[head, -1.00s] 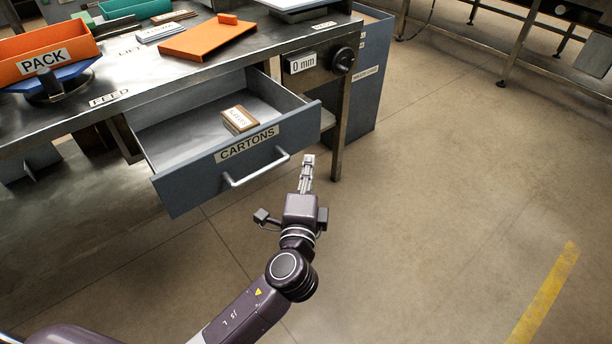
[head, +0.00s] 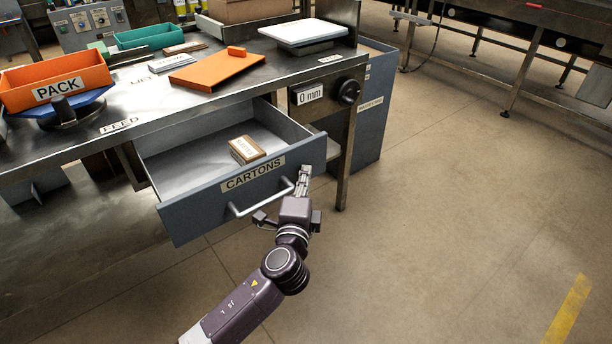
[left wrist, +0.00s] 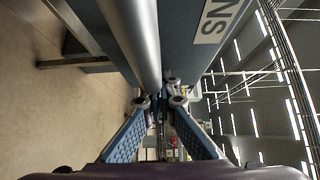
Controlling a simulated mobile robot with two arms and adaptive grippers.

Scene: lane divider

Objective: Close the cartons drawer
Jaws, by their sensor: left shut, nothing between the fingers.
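The cartons drawer (head: 200,209) is grey-blue, labelled CARTONS, and stands pulled out from under the steel table. A small brown carton stack (head: 246,150) lies inside it. Its bar handle (head: 262,198) runs across the front below the label. My left gripper (head: 304,172) is shut and empty, at the right end of the drawer front, by the right end of the handle. In the left wrist view the handle (left wrist: 134,40) looms close above the fingertips (left wrist: 160,100); I cannot tell whether they touch. My right gripper is not in view.
The table (head: 130,105) carries an orange PACK bin (head: 55,82), an orange plate (head: 215,70) and a white-topped scale (head: 300,32). A dial (head: 348,92) and a table leg (head: 345,180) stand right of the drawer. The floor (head: 450,200) at right is clear.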

